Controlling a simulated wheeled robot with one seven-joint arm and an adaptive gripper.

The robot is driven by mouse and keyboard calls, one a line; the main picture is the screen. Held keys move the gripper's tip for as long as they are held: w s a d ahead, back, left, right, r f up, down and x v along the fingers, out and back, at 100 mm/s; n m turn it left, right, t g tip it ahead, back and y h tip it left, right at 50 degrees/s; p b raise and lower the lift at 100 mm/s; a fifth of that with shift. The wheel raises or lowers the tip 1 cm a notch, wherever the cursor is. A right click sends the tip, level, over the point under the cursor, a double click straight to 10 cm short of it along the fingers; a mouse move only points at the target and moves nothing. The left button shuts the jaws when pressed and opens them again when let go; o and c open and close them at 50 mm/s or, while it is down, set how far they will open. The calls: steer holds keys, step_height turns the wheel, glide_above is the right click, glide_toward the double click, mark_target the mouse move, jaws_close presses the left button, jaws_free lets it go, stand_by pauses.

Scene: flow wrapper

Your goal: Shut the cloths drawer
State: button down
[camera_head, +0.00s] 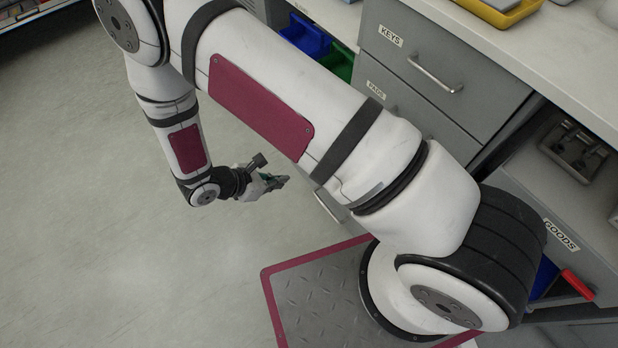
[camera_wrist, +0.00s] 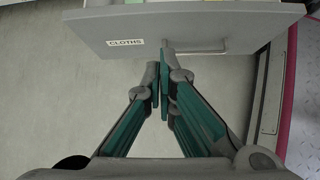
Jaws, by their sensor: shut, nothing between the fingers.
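The cloths drawer (camera_wrist: 100,36) shows in the wrist view as a grey front panel with a CLOTHS label. It stands open, as a strip of its inside with small coloured contents shows behind its top edge. Its metal bar handle (camera_wrist: 205,50) is on the front, partly hidden by my fingers. My gripper (camera_wrist: 160,78) is shut and empty, its tips at the lower edge of the drawer front, close to the handle; I cannot tell whether they touch. In the head view my gripper (camera_head: 273,183) is low over the floor, and my arm hides most of this drawer.
The keys drawer (camera_head: 440,75) and pads drawer (camera_head: 385,92) are in the grey cabinet, partly behind my arm. A goods drawer (camera_head: 562,232) is at the right. Blue (camera_head: 305,38) and green (camera_head: 341,62) bins sit left of the cabinet. Open floor (camera_head: 120,260) lies left.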

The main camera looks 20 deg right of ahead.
steer(key=b+x, duration=0.3)
steer(key=x, duration=1.1)
steer(key=shift+d+r+n+b, duration=0.3)
steer(key=shift+d+r+b, duration=0.05)
steer(key=shift+d+b, duration=0.05)
